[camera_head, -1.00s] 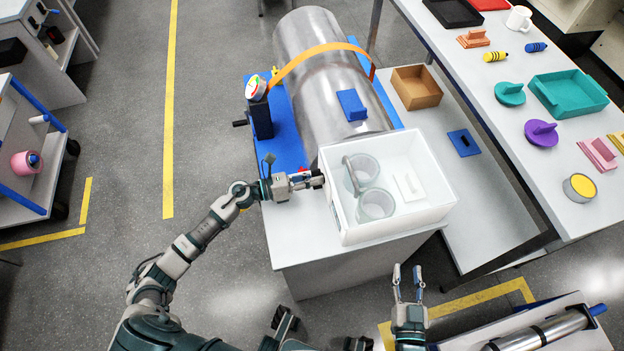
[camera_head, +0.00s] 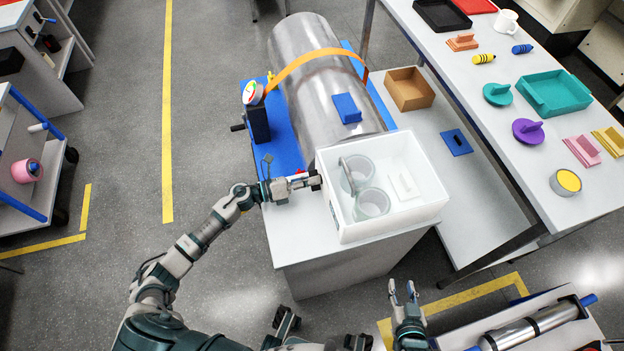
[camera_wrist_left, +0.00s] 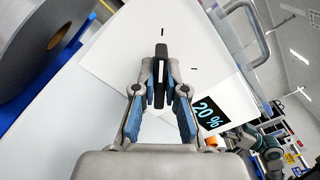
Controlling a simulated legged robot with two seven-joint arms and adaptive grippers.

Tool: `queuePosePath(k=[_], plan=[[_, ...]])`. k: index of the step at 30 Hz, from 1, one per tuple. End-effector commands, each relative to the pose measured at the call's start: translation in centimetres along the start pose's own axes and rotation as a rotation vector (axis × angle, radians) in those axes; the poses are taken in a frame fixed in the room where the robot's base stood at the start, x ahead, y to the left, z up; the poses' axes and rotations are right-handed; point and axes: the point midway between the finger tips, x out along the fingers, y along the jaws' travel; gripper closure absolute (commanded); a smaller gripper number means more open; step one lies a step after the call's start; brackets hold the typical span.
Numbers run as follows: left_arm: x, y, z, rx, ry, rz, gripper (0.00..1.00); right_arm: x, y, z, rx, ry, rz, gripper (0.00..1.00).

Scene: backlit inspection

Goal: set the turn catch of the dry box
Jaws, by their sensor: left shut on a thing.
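The dry box (camera_head: 432,213) is a white open-topped box on the grey-white cabinet top. Its side face (camera_wrist_left: 120,45) fills the middle of the left wrist view. The turn catch (camera_wrist_left: 160,70) is a narrow black bar with a white line on that face. It points up the picture, in line with a short black mark above it; a second mark lies to its right. My left gripper (camera_head: 317,181) is shut on the catch, one finger on each side in the left wrist view (camera_wrist_left: 160,82). My right gripper (camera_head: 403,290) is open and empty in front of the cabinet.
Two clear jars (camera_head: 372,203) and a white block stand inside the box. A display (camera_wrist_left: 209,114) on its face reads 20 %. A large metal cylinder (camera_head: 318,80) under an orange strap lies behind. A table (camera_head: 480,95) with coloured parts stands at right.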

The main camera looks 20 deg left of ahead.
Motion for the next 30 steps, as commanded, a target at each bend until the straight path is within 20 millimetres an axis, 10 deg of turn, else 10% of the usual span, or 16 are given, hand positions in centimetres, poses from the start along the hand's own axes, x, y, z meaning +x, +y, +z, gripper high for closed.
queuePosePath(k=[3, 6, 19, 30], plan=[[-0.1, 0.4, -0.3, -0.005, 0.003, 0.008, 1.0, 0.1, 0.0, 0.0, 0.0, 0.0, 0.0, 0.6], [-0.1, 0.4, -0.3, -0.005, 0.003, 0.007, 0.64, 0.1, 0.0, 0.0, 0.0, 0.0, 0.0, 0.6], [-1.1, 0.1, -0.1, -0.001, 0.001, 0.004, 0.64, -0.1, 0.0, -0.1, 0.0, 0.004, 0.0, 0.6], [-8.9, 0.4, -0.2, -0.005, 0.002, 0.006, 0.64, -0.1, 0.0, -0.1, 0.0, 0.004, 0.0, 0.6]])
